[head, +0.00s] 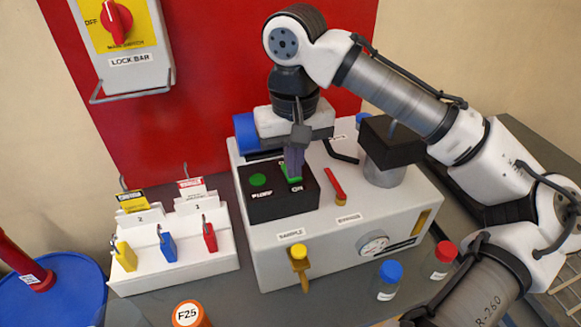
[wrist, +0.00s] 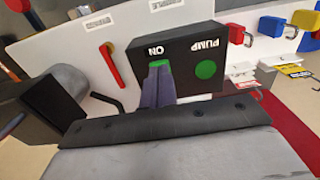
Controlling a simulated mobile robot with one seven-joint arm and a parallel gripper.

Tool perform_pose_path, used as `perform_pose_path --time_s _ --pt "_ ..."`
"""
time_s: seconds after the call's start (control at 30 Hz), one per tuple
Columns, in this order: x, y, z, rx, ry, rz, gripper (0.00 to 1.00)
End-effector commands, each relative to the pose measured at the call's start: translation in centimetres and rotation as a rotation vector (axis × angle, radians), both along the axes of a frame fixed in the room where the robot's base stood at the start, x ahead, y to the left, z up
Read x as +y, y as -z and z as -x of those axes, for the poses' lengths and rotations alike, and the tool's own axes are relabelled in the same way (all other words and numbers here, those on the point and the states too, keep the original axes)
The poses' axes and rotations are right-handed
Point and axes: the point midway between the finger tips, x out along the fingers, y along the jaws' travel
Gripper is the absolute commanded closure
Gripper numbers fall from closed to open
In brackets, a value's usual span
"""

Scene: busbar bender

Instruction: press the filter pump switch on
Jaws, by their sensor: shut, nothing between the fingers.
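The pump switch box (head: 262,203) is a black block on top of the white machine. It carries the word PUMP beside a round green part (head: 258,180) and the word ON beside a green rocker (head: 297,182). My gripper (head: 293,176) points down with its fingers together and empty, its tips at the green rocker. In the wrist view the fingers (wrist: 157,88) end at the green rocker (wrist: 158,64), covering part of it. The round green part (wrist: 206,69) is clear beside them. I cannot tell whether the tips press the rocker.
A red handle (head: 334,186) and black bent lever (head: 341,152) stand right of the box. A yellow sample tap (head: 299,253) is on the front. A white rack (head: 190,270) with several padlocks stands left. Capped bottles (head: 388,281) stand in front at right.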

Motion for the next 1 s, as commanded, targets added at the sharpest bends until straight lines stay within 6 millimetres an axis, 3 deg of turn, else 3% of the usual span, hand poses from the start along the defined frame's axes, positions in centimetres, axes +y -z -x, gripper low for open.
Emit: perform_pose_path --time_s 0.27,1.0 --pt "0.0 -0.2 0.0 0.0 0.0 0.0 1.0" --pt "0.0 -6.0 0.0 0.0 -0.001 -0.001 1.0"
